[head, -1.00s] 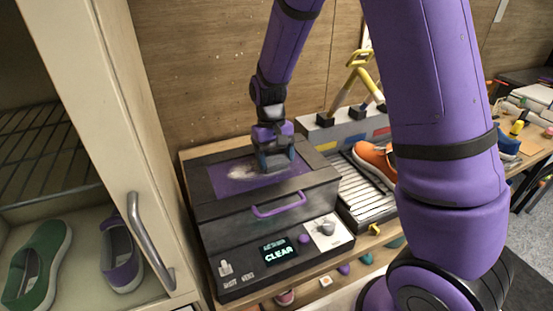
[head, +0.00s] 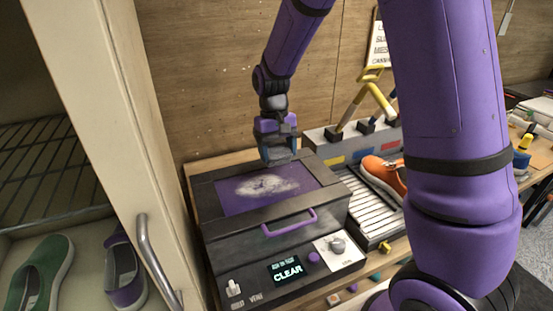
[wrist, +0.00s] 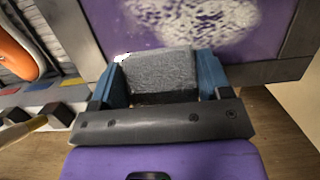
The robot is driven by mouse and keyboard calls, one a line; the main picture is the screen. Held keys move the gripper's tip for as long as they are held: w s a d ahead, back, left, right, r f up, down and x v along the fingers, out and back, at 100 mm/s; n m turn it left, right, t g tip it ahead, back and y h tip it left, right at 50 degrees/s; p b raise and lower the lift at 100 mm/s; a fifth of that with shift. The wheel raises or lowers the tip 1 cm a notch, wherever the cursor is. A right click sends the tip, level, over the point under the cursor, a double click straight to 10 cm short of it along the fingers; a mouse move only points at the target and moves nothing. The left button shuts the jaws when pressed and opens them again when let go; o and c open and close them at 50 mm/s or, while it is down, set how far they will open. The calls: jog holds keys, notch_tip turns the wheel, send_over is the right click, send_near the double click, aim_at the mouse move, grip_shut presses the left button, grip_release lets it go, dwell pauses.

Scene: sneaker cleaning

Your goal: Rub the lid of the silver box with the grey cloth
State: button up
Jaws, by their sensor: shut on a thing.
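The box (head: 290,226) is dark grey with silver-grey edges, a purple handle and a lit display reading "CLEAR". Its closed lid has a purple panel (head: 238,200) with a cloudy whitish patch (head: 262,184); the patch also shows in the wrist view (wrist: 205,22). My gripper (head: 277,157) is at the back edge of the lid, behind the patch. In the wrist view its blue fingers are shut on a folded grey cloth (wrist: 160,70). The cloth lies over the panel's border there; I cannot tell whether it touches.
A rack (head: 372,205) with an orange sneaker (head: 383,173) stands right of the box, with yellow-handled tools (head: 362,100) behind. An open cabinet (head: 150,180) holding green and purple shoes is at left. A wooden wall is close behind.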

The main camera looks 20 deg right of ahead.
jog(key=shift+s+v, duration=0.25)
jog(key=shift+v, duration=0.95)
